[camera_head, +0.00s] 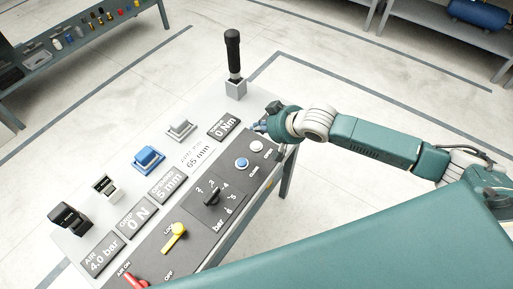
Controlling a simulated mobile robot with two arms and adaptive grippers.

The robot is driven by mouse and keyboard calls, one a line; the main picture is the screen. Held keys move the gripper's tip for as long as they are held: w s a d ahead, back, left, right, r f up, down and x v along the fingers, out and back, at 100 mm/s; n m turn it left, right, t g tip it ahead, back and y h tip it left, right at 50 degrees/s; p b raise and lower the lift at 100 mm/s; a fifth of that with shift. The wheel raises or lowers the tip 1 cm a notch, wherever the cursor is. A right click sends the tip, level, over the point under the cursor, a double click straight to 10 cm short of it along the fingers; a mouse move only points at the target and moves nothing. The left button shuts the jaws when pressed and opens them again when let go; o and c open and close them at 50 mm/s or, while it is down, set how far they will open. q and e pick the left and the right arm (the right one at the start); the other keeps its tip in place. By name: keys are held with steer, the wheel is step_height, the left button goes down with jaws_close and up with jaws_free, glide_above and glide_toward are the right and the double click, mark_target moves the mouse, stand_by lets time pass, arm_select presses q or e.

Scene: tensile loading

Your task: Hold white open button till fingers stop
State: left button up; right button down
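The white button (257,146), labelled OPEN, is on the dark right part of the control panel (225,172). A blue button (242,163), labelled CLOSE, sits just in front and to the left of it. My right gripper (264,122) is at the far right end of the panel, just beyond the white button in the picture. I see no clear contact with the button. The gripper is small and seen partly from behind its wrist, so its finger opening is unclear. The opening display (167,185) reads 5 mm. My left gripper is out of view.
A black-handled upright lever (233,60) stands behind my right gripper. The panel also holds a dial (212,197), a yellow lock lever (175,236), a red air lever (134,281), a blue block (148,158) and a grey block (180,127). Open floor lies behind.

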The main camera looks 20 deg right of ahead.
mark_target(258, 145)
step_height(258, 145, down, 4)
steer(key=b, duration=0.3)
steer(key=shift+f+b, duration=0.35)
steer(key=shift+f, duration=0.5)
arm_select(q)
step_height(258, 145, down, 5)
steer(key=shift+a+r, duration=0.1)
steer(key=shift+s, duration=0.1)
arm_select(e)
steer(key=shift+f, duration=0.15)
steer(key=shift+f, duration=0.25)
steer(key=shift+f, duration=0.65)
stand_by(2.4)
